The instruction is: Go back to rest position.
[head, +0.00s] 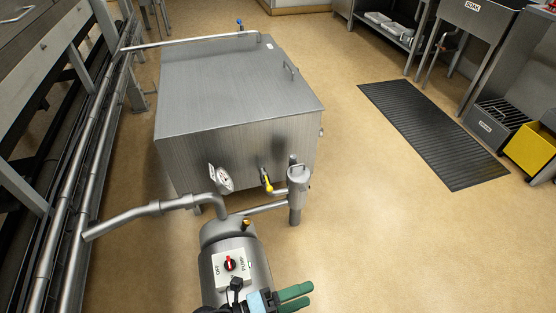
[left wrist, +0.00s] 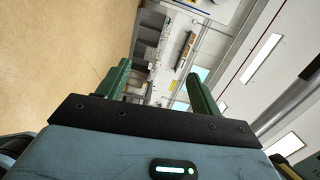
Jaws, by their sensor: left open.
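My left gripper (head: 296,297) is low in the head view, just right of the pump's switch plate, with its green fingers pointing right. In the left wrist view its two green fingers (left wrist: 158,88) stand apart with nothing between them. The steel pump (head: 238,277) carries a plate with a red rotary switch (head: 230,264) marked OFF and PUMP. The gripper covers the lower right part of the pump. I cannot tell whether it touches the pump. My right gripper is not in view.
A steel tank (head: 228,88) stands behind the pump, with a gauge (head: 221,178) and a yellow-handled valve (head: 266,181) in front. Pipes and a rail run along the left. A black mat (head: 434,132) and a yellow bin (head: 530,148) lie right. Floor between tank and mat is clear.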

